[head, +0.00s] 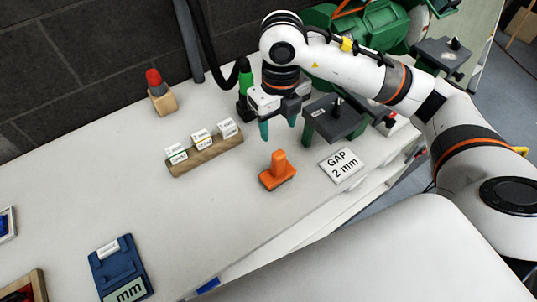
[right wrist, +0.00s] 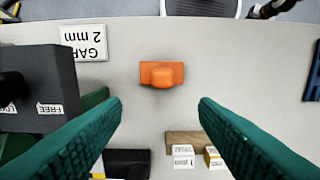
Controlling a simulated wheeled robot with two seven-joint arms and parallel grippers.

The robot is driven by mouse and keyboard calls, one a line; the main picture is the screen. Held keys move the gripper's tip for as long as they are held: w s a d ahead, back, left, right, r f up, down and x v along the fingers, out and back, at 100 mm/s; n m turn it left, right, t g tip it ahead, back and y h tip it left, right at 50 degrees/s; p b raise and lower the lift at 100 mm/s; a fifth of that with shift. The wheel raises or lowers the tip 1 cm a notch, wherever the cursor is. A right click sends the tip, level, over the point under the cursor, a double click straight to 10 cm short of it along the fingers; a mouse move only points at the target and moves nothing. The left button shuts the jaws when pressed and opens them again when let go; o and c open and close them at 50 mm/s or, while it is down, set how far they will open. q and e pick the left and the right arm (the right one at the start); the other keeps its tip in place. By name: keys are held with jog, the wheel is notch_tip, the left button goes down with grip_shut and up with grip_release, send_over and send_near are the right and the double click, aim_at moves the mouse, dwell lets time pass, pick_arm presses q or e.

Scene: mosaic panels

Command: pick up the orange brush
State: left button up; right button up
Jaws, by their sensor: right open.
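The orange brush (head: 277,171) stands on the white table, with a flat base and an upright handle. In the right wrist view the orange brush (right wrist: 162,75) shows from above, beyond the fingertips and between their lines. My right gripper (head: 279,130) is open and empty, above the table and behind the brush in the head view. Its green fingers also show in the right wrist view (right wrist: 160,104), wide apart with nothing between them. They do not touch the brush. My left gripper is not in view.
A "GAP 2 mm" card (head: 341,165) lies right of the brush. A dark grey block device (head: 333,118) stands close to the right gripper. A wooden holder with labelled cards (head: 205,150) is to the left. The table between holder and blue gauge (head: 118,268) is clear.

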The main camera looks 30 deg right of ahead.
aim_at(279, 153)
jog(key=f, duration=0.2)
jog(key=s+f+p, duration=0.1)
jog(key=f, duration=0.2)
jog(key=shift+s+f, duration=0.15)
jog(key=shift+f, duration=0.5)
notch_tip(279, 153, down, 4)
jog(key=shift+a+f+p, duration=0.1)
jog(key=shift+f+p, duration=0.05)
jog(key=shift+p, duration=0.55)
jog(key=shift+f, duration=0.25)
jog(key=shift+c, duration=0.5)
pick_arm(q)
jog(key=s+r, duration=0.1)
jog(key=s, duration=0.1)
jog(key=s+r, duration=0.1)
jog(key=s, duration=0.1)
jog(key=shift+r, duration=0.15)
pick_arm(e)
grip_shut()
